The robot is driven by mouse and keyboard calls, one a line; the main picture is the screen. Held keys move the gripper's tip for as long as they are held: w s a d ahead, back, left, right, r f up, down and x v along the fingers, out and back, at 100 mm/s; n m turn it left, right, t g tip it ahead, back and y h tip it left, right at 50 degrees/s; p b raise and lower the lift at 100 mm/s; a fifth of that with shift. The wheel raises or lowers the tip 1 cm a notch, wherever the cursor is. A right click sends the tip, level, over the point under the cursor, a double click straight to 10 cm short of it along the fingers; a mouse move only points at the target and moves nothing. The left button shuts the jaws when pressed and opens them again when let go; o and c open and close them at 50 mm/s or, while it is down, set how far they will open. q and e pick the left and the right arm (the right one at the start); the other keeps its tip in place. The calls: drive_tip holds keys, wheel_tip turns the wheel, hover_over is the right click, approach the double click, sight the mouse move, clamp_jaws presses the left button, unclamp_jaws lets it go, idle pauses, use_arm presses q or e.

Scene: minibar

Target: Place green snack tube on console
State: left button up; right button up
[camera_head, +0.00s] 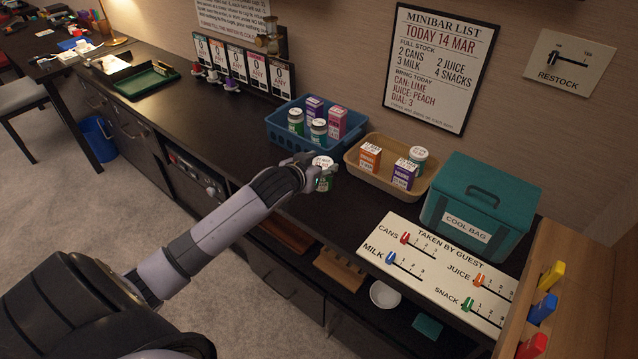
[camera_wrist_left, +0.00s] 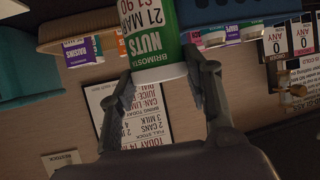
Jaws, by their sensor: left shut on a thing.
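The green snack tube (camera_head: 323,183) has a white lid and is near the front edge of the dark console (camera_head: 215,120), between the blue basket and the tan tray. My left gripper (camera_head: 308,163) is shut on it. In the left wrist view the tube (camera_wrist_left: 148,30), labelled NUTS, sits between the two fingers of the gripper (camera_wrist_left: 163,82). I cannot tell whether the tube's base touches the console top. Part of the tube is hidden by the gripper. My right gripper is not in view.
A blue basket (camera_head: 276,139) and a tan tray (camera_head: 353,160) hold cans and cartons behind the tube. A teal cool bag (camera_head: 482,205) and a white slider board (camera_head: 425,258) stand to the right.

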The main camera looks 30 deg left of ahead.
use_arm(q)
drive_tip(key=shift+f, duration=3.5)
drive_tip(key=o, duration=1.2)
drive_tip(key=shift+r, duration=0.1)
drive_tip(key=v, duration=1.2)
drive_tip(key=s+f+g, duration=0.2)
drive_tip(key=s+f, duration=0.2)
drive_tip(key=f, duration=0.7)
drive_tip(key=s+f+g, duration=0.2)
drive_tip(key=s+f, duration=0.2)
drive_tip(key=f, duration=0.7)
drive_tip(key=s+f+g, duration=0.2)
drive_tip(key=s+f, duration=0.2)
drive_tip(key=f, duration=0.7)
drive_tip(key=s+d+f+m+g, duration=0.1)
drive_tip(key=s+d+f, duration=0.3)
drive_tip(key=s, duration=0.5)
drive_tip(key=s+d+f+m+g+h, duration=0.1)
drive_tip(key=s+d+f+g, duration=0.2)
drive_tip(key=s+f, duration=0.5)
drive_tip(key=s+d+f+m+g, duration=0.1)
drive_tip(key=s+d+f, duration=0.4)
drive_tip(key=s, duration=0.7)
drive_tip(key=shift+s+d+f+m+g+h, duration=0.25)
drive_tip(key=shift+d+f+m+g, duration=0.2)
drive_tip(key=shift+f, duration=0.55)
